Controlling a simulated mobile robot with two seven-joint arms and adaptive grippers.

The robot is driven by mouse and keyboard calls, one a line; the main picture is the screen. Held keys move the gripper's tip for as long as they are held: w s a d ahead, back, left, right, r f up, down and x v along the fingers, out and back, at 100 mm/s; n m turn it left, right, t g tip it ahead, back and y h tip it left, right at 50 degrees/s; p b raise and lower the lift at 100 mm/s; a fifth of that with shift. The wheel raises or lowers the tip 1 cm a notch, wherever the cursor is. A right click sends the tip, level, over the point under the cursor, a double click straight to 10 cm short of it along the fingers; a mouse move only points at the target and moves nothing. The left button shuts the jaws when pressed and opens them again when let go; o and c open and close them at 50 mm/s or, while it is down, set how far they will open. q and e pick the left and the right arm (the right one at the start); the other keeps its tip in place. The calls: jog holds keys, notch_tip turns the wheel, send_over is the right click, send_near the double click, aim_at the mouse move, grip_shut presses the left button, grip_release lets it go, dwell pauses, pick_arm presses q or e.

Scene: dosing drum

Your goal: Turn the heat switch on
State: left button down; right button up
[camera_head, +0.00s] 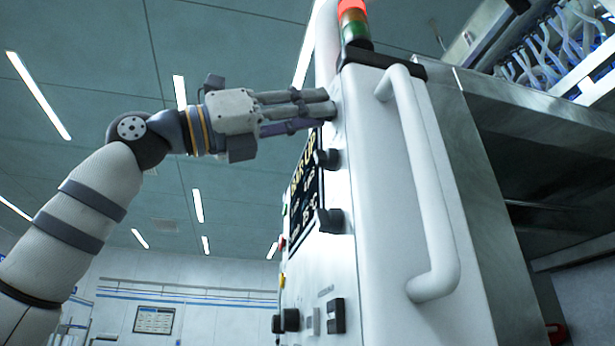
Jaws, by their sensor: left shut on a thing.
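A white control cabinet (390,200) with a panel on its left face fills the right half of the view. I cannot read which control is the heat switch. My right gripper is not in view.
A white bar handle (425,190) stands out from the cabinet's front. A signal light (353,20), lit red on top, stands above. Black switches (336,316) and round knobs (290,320) sit low on the panel. Metal machinery (530,130) is at right. Left is open room.

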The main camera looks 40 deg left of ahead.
pick_arm(q)
jog(key=m+g+h, duration=0.1)
jog(key=m, duration=0.1)
jog(key=m+g, duration=0.1)
jog(key=m, duration=0.2)
jog(key=m+g+h, duration=0.1)
jog(key=m, duration=0.2)
jog(key=shift+w+a+r+h+p, duration=0.1)
jog(key=shift+w+a+h+p, duration=0.05)
jog(key=shift+h+p, duration=0.15)
jog(key=shift+m+g, duration=0.4)
jog(key=c, duration=1.3)
grip_release()
jog(key=v, duration=1.2)
